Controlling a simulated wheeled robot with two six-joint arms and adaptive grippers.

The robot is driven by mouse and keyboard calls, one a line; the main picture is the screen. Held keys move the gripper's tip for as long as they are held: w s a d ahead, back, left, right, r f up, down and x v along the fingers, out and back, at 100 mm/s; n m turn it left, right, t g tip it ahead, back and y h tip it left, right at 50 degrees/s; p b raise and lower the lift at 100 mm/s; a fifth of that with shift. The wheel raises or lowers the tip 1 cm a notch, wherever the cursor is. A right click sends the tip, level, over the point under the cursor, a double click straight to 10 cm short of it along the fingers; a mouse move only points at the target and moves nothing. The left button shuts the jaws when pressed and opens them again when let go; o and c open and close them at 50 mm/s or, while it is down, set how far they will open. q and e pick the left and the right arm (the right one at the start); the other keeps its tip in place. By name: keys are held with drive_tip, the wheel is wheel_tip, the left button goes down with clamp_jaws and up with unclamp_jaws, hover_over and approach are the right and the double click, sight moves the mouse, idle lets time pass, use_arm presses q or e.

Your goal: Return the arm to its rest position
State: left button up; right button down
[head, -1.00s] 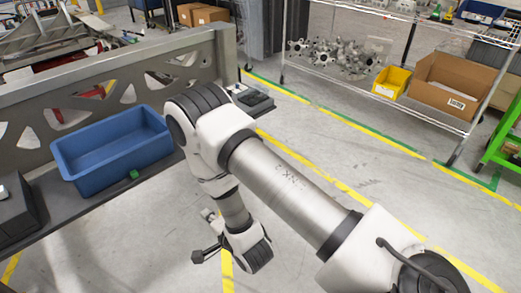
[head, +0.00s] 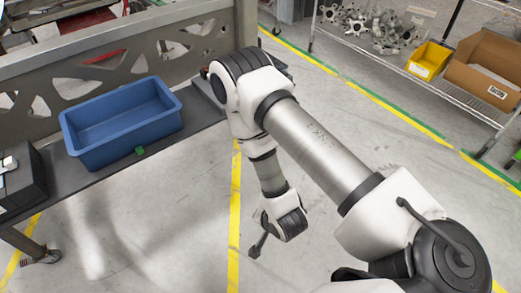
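My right arm (head: 318,145) comes in from the lower right, a white and grey arm with black joint rings. It bends at an elbow near the metal fixture, and its forearm hangs down over the floor. My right gripper (head: 258,245) is at the lower end, below and to the right of the blue bin. Only a dark finger-like part of it shows past the wrist, so its opening is hidden. No held thing is visible there. My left gripper is not in view.
An empty blue bin (head: 122,122) stands on a dark ledge (head: 202,118) of the metal fixture (head: 200,45), with a small green block (head: 140,151) beside it. A black box (head: 22,182) is at the left. A wire shelf (head: 440,85) holds metal parts, a yellow bin (head: 428,60) and a cardboard box (head: 487,75).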

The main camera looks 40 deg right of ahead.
idle(0.4)
drive_tip(key=s+f+n+g, duration=0.2)
drive_tip(key=s+n+g, duration=0.5)
drive_tip(key=s+n, duration=0.4)
drive_tip(key=s, duration=0.3)
drive_tip(key=shift+s+a+f+y+p, duration=0.15)
drive_tip(key=shift+a+f+y+p, duration=0.2)
drive_tip(key=shift+a+y, duration=0.05)
